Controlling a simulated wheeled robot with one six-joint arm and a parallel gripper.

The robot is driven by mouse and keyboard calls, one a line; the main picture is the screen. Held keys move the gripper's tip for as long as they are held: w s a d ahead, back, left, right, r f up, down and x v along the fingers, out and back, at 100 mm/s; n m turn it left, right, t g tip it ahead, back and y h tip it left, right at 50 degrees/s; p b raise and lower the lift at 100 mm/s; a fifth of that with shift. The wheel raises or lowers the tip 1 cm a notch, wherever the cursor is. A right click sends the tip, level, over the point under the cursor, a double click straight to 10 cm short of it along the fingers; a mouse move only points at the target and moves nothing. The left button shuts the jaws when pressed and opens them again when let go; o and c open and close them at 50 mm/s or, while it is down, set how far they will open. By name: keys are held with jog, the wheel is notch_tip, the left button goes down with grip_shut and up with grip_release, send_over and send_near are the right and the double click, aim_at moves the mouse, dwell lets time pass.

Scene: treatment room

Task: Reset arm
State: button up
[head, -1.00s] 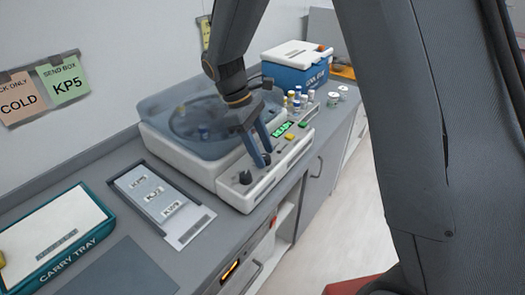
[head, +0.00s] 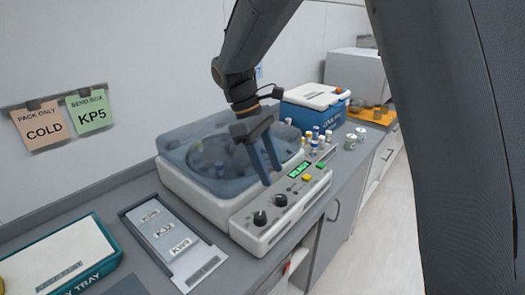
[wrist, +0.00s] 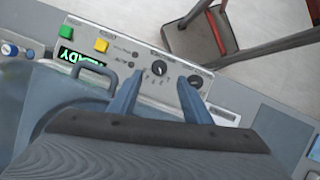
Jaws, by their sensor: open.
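My gripper (head: 265,168) is open and empty, pointing down above the front of the white centrifuge (head: 235,222). In the head view its two blue fingers stand in front of the clear lid (head: 200,150), which looks closed over the rotor. In the wrist view the gripper (wrist: 160,88) has its fingers apart over the control panel (wrist: 148,62), with the two dark knobs near the right finger. I cannot tell from these views whether the fingers touch the panel. The panel's green display (head: 299,170) reads READY.
A tray with labelled cards (head: 160,228) lies left of the centrifuge, and a teal carry tray (head: 110,258) is farther left. Several small vials (head: 318,137) and a blue cool box (head: 312,115) stand behind at the right.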

jog(key=s+d+f+m+t+y, duration=0.3)
jog(key=s+d+f+m, duration=0.5)
jog(key=s+d+m, duration=0.3)
jog(key=s+d, duration=0.2)
jog(key=s, duration=0.1)
jog(key=shift+m+t+y+b, duration=0.3)
jog(key=shift+m+y, duration=0.1)
